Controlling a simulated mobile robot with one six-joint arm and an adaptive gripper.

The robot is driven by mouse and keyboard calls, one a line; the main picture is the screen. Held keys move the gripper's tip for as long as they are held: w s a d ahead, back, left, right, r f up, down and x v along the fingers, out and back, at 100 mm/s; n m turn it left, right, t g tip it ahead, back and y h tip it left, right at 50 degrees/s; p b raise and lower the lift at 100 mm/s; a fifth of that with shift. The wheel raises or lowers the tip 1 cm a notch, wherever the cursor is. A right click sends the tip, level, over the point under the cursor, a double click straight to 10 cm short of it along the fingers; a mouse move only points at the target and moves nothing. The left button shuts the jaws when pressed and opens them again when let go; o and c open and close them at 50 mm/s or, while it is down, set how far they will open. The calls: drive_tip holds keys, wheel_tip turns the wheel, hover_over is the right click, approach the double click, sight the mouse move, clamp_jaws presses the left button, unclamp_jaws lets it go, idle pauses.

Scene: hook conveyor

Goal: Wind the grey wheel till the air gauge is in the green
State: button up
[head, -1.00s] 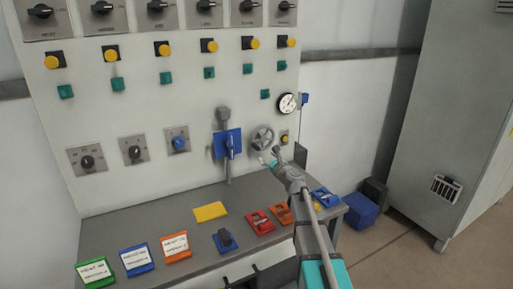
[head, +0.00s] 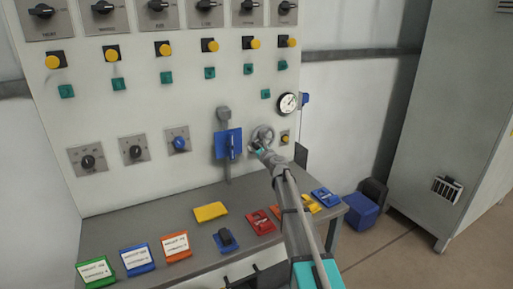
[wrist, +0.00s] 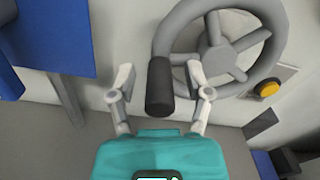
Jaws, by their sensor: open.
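The grey wheel (head: 263,134) is mounted on the pale panel, below and left of the round air gauge (head: 287,103). The gauge dial is too small to read. In the wrist view the wheel (wrist: 272,78) fills the upper right, and its dark crank handle (wrist: 159,88) points toward me at the rim's left side. My gripper (wrist: 160,82) is open, with one finger on each side of the handle. I see gaps between the fingers and the handle. In the head view my gripper (head: 256,146) is at the wheel's lower left.
A blue plate with a lever (head: 228,144) is just left of the wheel. A yellow button (wrist: 267,88) is on its right. The grey bench (head: 180,222) below carries red and blue devices and several coloured cards. Floor is open at the right.

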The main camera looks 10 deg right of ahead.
clamp_jaws()
idle(0.3)
drive_tip(key=shift+f, duration=0.15)
drive_tip(key=w+d+f+n+b, duration=0.1)
drive_tip(key=d+f+n+b, duration=0.2)
drive_tip(key=n, duration=1.2)
drive_tip(key=shift+w+d+f+b, duration=0.4)
drive_tip(key=shift+d+b, duration=0.1)
drive_tip(key=shift+d, duration=0.6)
drive_tip(key=shift+n, duration=0.3)
